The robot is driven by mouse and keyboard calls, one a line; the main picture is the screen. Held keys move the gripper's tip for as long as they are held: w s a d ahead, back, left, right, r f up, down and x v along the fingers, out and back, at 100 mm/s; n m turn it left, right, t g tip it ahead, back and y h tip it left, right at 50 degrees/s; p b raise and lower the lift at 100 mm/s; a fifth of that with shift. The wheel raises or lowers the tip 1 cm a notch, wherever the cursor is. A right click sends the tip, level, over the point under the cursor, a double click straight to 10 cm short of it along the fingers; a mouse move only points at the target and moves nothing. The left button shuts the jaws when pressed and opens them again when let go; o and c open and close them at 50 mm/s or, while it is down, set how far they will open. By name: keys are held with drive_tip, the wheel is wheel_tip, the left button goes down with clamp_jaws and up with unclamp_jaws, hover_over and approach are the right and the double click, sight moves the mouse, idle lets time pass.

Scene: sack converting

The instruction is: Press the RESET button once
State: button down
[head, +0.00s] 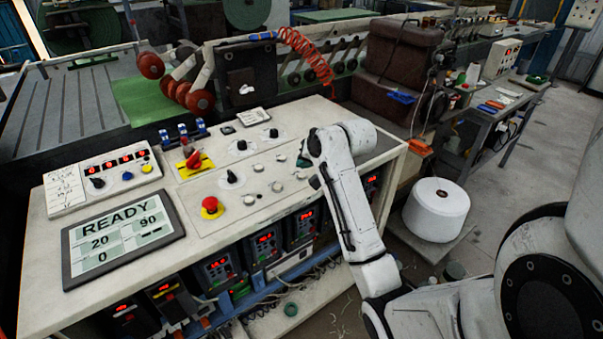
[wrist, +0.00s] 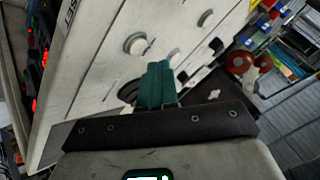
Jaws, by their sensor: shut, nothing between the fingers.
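The sloped white control panel (head: 140,212) carries several pale round push buttons, one of them here (head: 249,199). Their labels are too small to read in the head view, so I cannot tell which is RESET. My gripper (head: 304,160) is over the panel's right part, mostly hidden by my white wrist; a bit of teal fingertip shows. In the wrist view the teal fingers (wrist: 156,85) are shut and empty. A pale round button (wrist: 137,44) lies just beyond them, and a dark-rimmed round control (wrist: 128,92) is partly hidden beside them. Contact cannot be judged.
A display (head: 122,236) reads READY, 20, 90 and 0. A red emergency knob (head: 210,205), a red rotary switch (head: 192,158) and black selector knobs (head: 231,177) stand up from the panel. A white thread cone (head: 436,209) stands right of the cabinet.

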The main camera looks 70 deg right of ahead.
sight(305, 179)
drive_tip(key=shift+r+p, duration=2.05)
drive_tip(key=shift+r, duration=0.15)
drive_tip(key=shift+f, duration=0.1)
drive_tip(key=shift+s, duration=0.1)
